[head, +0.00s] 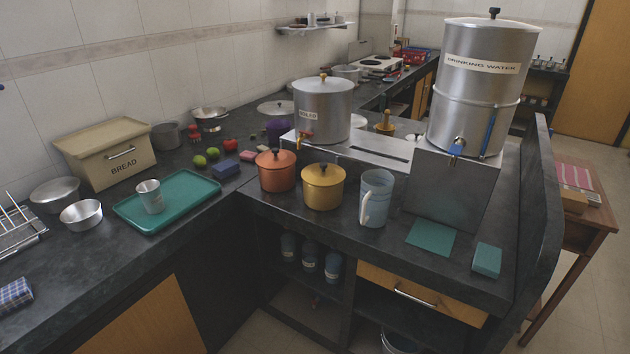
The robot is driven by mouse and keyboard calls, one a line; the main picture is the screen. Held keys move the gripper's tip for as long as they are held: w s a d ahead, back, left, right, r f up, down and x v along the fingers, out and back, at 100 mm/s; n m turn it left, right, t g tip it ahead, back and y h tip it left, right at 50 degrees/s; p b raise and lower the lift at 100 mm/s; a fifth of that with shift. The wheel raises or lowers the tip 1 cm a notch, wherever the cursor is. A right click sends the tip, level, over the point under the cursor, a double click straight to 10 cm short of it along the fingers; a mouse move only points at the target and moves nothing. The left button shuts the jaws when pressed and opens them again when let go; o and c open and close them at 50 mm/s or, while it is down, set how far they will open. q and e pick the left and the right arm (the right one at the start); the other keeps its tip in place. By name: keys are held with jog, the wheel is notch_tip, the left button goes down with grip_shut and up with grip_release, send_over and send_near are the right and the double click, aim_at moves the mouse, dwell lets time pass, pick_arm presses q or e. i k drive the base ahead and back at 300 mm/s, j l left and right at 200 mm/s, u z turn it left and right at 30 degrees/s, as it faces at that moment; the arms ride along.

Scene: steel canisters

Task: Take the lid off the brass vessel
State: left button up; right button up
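The brass vessel (323,192) is a squat, golden pot on the dark counter, near its inner corner. Its lid (325,172) is on, with a dark knob on top. A similar copper-orange pot (276,175) with its own lid and dark knob stands just left of it. Neither of my grippers shows in the head view.
A clear jug (376,198) stands close to the right of the brass vessel. Behind is a steel canister (323,110) on a metal stand. A large drinking-water canister (475,90) stands at right. A green tray (185,187) holds a steel cup (150,196) at left.

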aim_at(323, 175)
jog(key=i+j+z, duration=0.15)
jog(key=z, duration=0.3)
jog(key=i+j+z, duration=0.15)
jog(key=z, duration=0.3)
jog(key=i+j+z, duration=0.1)
jog(key=j, duration=0.35)
jog(key=i+j+z, duration=0.15)
jog(key=j, duration=0.35)
